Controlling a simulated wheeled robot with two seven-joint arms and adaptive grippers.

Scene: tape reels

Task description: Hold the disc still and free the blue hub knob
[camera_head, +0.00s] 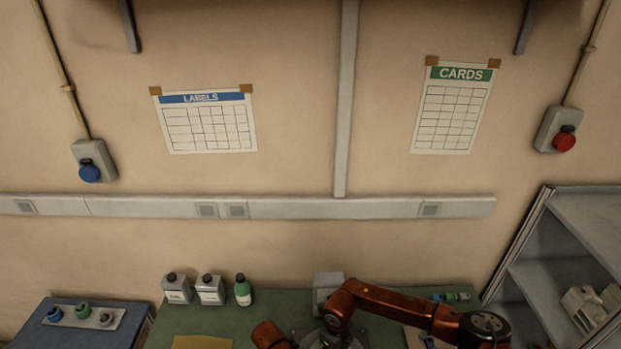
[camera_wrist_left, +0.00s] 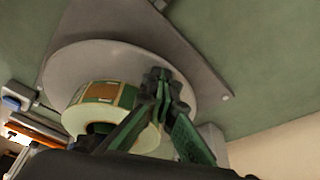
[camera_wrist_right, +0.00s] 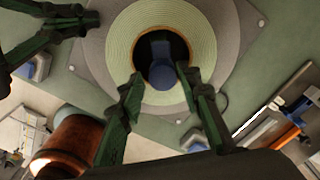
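The grey disc (camera_wrist_right: 92,45) carries a roll of tape (camera_wrist_right: 120,50), pale green from above in the right wrist view. In the left wrist view the disc (camera_wrist_left: 70,62) and the roll (camera_wrist_left: 103,97) with green and brown labels show from the side. The blue hub knob (camera_wrist_right: 162,72) sits in the roll's dark centre. My right gripper (camera_wrist_right: 160,90) is open, its fingers apart on either side of the knob, seemingly not touching it. My left gripper (camera_wrist_left: 162,82) has its tips close together at the disc's rim and appears shut on it; the contact is partly hidden.
In the head view, several bottles (camera_head: 209,290) stand at the back of the green table (camera_head: 270,300). A yellow sheet (camera_head: 202,342) lies at its front. A side table (camera_head: 95,335) is at left, a shelf (camera_head: 560,255) at right. My right arm hides much of the work area.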

